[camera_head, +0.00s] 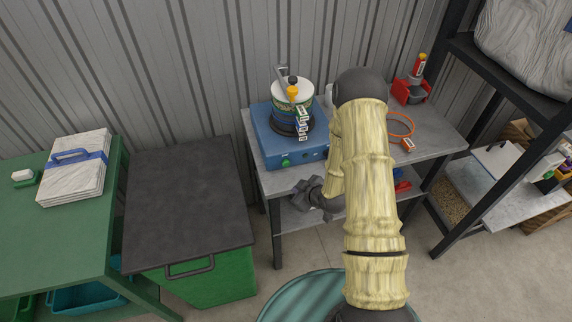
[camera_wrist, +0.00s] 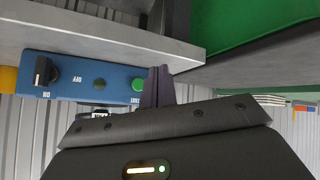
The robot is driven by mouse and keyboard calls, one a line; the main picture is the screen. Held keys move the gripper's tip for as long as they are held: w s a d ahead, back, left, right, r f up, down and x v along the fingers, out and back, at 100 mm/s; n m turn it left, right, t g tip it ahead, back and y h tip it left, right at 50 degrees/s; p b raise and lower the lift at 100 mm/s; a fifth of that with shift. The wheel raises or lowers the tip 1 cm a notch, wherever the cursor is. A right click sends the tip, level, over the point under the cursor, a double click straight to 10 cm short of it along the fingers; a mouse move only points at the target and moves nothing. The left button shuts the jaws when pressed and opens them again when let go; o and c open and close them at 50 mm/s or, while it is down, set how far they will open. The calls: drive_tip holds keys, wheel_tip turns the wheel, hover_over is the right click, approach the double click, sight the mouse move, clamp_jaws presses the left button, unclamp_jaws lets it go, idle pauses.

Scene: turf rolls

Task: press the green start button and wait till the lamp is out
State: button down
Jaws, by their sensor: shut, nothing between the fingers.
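A blue machine (camera_head: 277,135) stands on the grey table. Its front panel (camera_wrist: 75,100) shows upside down in the wrist view. The green start button (camera_head: 285,162) is on the panel front; it also shows in the wrist view (camera_wrist: 138,84). A small dull green lamp (camera_wrist: 99,83) sits beside it and looks unlit. A black knob (camera_wrist: 45,72) is farther left. My gripper (camera_head: 312,197) is shut and empty, in front of the table edge and below right of the button. In the wrist view its fingertips (camera_wrist: 159,70) appear just right of the button; contact cannot be told.
The grey table (camera_head: 440,142) edge runs close by my fingers in the wrist view. A pot with hanging tags (camera_head: 292,97) is on the machine. A dark-lidded green bin (camera_head: 190,200) stands left. An orange loop (camera_head: 402,117) and red holder (camera_head: 426,88) lie right.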

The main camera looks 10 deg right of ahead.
sight(286, 163)
drive_tip(key=w, duration=0.4)
drive_tip(key=w+a, duration=0.1)
drive_tip(key=w, duration=0.1)
drive_tip(key=shift+w, duration=0.95)
drive_tip(key=shift+w, duration=0.1)
idle(1.2)
drive_tip(key=shift+w+a, duration=0.1)
drive_tip(key=shift+w, duration=0.2)
drive_tip(key=shift+w+b, duration=0.4)
drive_tip(key=shift+w, duration=0.15)
idle(0.8)
drive_tip(key=shift+s, duration=0.95)
